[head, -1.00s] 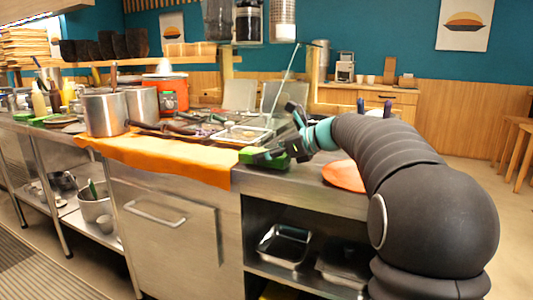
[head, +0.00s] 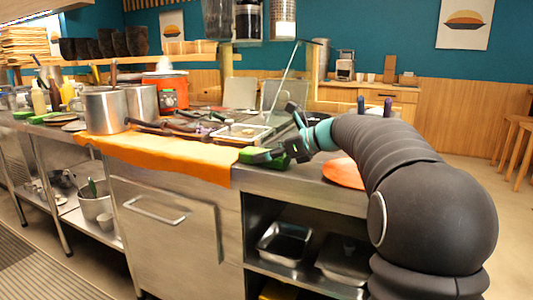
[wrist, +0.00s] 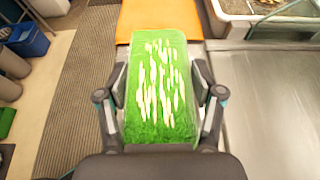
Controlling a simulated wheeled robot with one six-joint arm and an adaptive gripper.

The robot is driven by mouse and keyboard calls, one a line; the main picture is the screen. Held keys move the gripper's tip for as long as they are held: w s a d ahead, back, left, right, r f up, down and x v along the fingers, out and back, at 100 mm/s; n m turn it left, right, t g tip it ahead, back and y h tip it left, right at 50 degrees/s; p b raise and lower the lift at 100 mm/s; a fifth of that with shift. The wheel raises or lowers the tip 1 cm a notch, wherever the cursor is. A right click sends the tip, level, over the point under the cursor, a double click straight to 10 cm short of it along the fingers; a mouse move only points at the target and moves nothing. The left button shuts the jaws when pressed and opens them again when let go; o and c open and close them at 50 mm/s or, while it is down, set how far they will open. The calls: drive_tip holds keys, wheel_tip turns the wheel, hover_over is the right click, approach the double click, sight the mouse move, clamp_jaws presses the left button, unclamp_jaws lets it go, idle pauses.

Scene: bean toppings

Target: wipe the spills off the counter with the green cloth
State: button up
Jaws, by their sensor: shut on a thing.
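The green cloth (wrist: 157,118) is a thick green block with pale streaks on its upper face in the wrist view. My gripper (wrist: 158,90) has a finger on each long side of it and is shut on it. In the head view the cloth (head: 262,158) is at the counter's front edge, by the right end of the orange mat, with my gripper (head: 275,152) partly covering it. I cannot tell whether it touches the counter (head: 305,180). No spill can be made out clearly on the bare steel in either view.
An orange mat (head: 170,153) covers the counter to the left, with steel pots (head: 104,112) and dark utensils behind it. A glass-sided tray (head: 240,133) stands behind the cloth. An orange round board (head: 343,173) lies right, under my arm. Bare steel (wrist: 265,100) shows right of the cloth.

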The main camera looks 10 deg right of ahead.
drive_tip(key=shift+w+d+p, duration=0.75)
drive_tip(key=shift+w+p, duration=0.25)
drive_tip(key=shift+p, duration=0.1)
drive_tip(key=shift+w+d, duration=0.2)
drive_tip(key=shift+w, duration=0.05)
drive_tip(key=shift+w+d, duration=0.4)
drive_tip(key=shift+w, duration=0.1)
drive_tip(key=c, duration=0.4)
drive_tip(key=shift+o, duration=0.4)
drive_tip(key=shift+w+d, duration=0.15)
drive_tip(key=shift+d, duration=0.1)
drive_tip(key=shift+s+a+f+b, duration=0.3)
drive_tip(key=shift+s+a+b, duration=0.05)
drive_tip(key=shift+s+a, duration=0.35)
drive_tip(key=shift+c, duration=0.4)
drive_tip(key=shift+s+a+b, duration=0.2)
drive_tip(key=shift+s+a, duration=0.3)
drive_tip(key=shift+s, duration=0.15)
drive_tip(key=shift+s+a+b, duration=0.2)
drive_tip(key=shift+s+a, duration=0.25)
drive_tip(key=shift+s, duration=0.2)
